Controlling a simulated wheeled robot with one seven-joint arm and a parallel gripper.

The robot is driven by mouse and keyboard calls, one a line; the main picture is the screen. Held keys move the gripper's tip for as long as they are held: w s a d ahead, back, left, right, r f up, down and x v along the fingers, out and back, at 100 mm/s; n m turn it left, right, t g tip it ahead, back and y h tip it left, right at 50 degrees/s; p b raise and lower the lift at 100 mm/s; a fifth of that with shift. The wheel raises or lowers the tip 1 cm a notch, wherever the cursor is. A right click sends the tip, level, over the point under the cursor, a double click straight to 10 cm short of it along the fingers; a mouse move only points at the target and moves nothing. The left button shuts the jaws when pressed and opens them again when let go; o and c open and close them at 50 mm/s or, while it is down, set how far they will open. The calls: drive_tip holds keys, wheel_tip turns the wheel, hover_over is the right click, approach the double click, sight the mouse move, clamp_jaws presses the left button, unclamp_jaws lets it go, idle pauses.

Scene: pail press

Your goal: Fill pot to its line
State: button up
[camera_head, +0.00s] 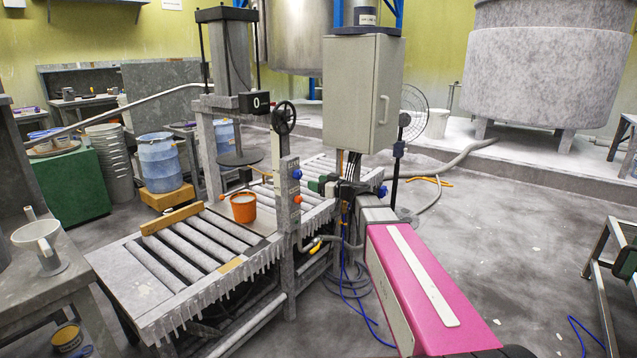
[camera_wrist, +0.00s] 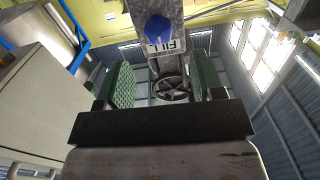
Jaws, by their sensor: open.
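The orange pot (camera_head: 243,209) stands upright on the roller conveyor (camera_head: 190,246); its fill line and fill level cannot be made out. A blue button (camera_head: 297,174) sits on the grey post beside the conveyor, above an orange-red one (camera_head: 297,199). In the wrist view the blue button (camera_wrist: 158,28) has a FILL label (camera_wrist: 166,46) and shows beyond the fingertips, roughly between them. My gripper (camera_head: 319,187) is open and empty, just right of the post. Its green finger pads show apart in the wrist view (camera_wrist: 164,85). No contact with the button can be seen.
A black display (camera_head: 254,103) reading 0 and a handwheel (camera_head: 284,118) are on the press frame. A round press plate (camera_head: 240,158) hangs above the conveyor near the pot. A grey cabinet (camera_head: 362,95) stands behind my gripper. Blue cables (camera_head: 362,318) lie on the floor.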

sight(300, 175)
drive_tip(key=x, duration=0.6)
drive_tip(key=r+x, duration=0.1)
drive_tip(key=x, duration=0.2)
drive_tip(key=shift+w+d, duration=0.1)
drive_tip(key=shift+d, duration=0.05)
drive_tip(key=shift+c, duration=0.9)
drive_tip(key=c, duration=0.4)
